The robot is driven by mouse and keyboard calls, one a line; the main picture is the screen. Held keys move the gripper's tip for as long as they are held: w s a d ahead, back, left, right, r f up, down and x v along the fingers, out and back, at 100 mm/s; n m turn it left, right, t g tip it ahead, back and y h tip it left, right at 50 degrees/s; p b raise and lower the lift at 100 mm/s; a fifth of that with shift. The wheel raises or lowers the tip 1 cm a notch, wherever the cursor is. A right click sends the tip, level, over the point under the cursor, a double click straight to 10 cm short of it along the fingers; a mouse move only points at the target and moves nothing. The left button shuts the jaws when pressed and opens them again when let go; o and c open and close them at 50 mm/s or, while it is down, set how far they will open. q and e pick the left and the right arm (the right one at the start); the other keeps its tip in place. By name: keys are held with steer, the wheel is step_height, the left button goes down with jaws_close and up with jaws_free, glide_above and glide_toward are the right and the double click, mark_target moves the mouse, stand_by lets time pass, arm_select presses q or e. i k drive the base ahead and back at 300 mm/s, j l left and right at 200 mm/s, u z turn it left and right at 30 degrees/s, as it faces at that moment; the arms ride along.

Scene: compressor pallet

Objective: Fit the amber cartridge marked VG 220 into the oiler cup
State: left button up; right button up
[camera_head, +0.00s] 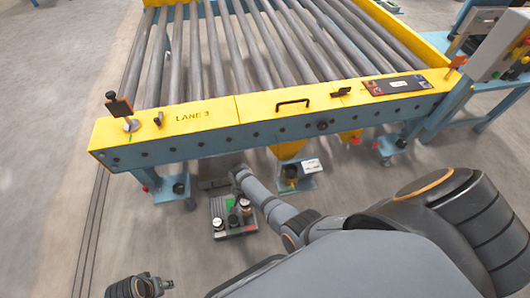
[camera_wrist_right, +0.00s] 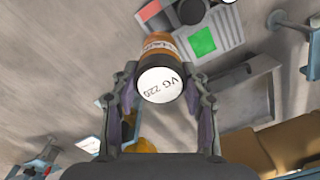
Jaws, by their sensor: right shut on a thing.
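The amber cartridge (camera_wrist_right: 160,84), with a white end face marked VG 220, is between the fingers of my right gripper (camera_wrist_right: 160,98), which is shut on it. In the head view my right arm reaches down in front of the conveyor, and its hand and the cartridge cannot be made out clearly. The oiler cup cannot be identified with certainty; a small dark-and-amber fitting (camera_head: 291,172) sits on a blue bracket below the yellow rail. Part of my left arm's end (camera_head: 140,287) shows at the lower left; its fingers are unclear.
A grey tray (camera_wrist_right: 228,32) with a green patch holds other cartridges; in the head view it stands on the floor beside my right arm. The roller conveyor's yellow LANE 3 rail (camera_head: 200,117) spans above. Open floor lies to the left.

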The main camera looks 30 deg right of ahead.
mark_target(290, 171)
steer(key=l+u, duration=0.2)
steer(key=l, duration=0.25)
steer(key=k+l+u, duration=0.2)
steer(key=l, duration=0.3)
steer(key=l+u, duration=0.2)
steer(key=l, duration=0.25)
steer(key=k+l+u, duration=0.2)
steer(key=l, duration=0.25)
steer(key=l+u, duration=0.2)
steer(key=l, duration=0.25)
steer(key=k, duration=0.05)
